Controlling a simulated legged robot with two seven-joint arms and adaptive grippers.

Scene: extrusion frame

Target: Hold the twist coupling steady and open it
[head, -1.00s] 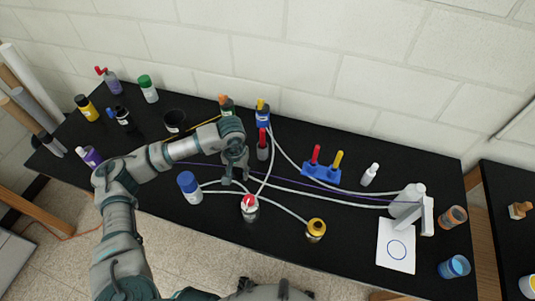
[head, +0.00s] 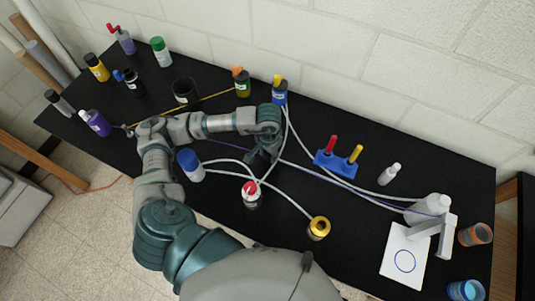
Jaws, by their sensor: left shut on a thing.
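My left gripper (head: 263,163) reaches over the middle of the bench, seen from above and behind, and is shut. The twist coupling, which seems to be the upright red-topped dark piece seen earlier, is hidden behind the hand, so I cannot see how the fingers sit on it. My right gripper is not in view.
White tubes run beside the hand to a red-capped jar (head: 251,195) and a yellow-capped jar (head: 319,228). A blue-capped bottle (head: 190,165) stands left of the hand. A blue holder (head: 336,165) with red and yellow pegs stands right. The bench's front middle is fairly clear.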

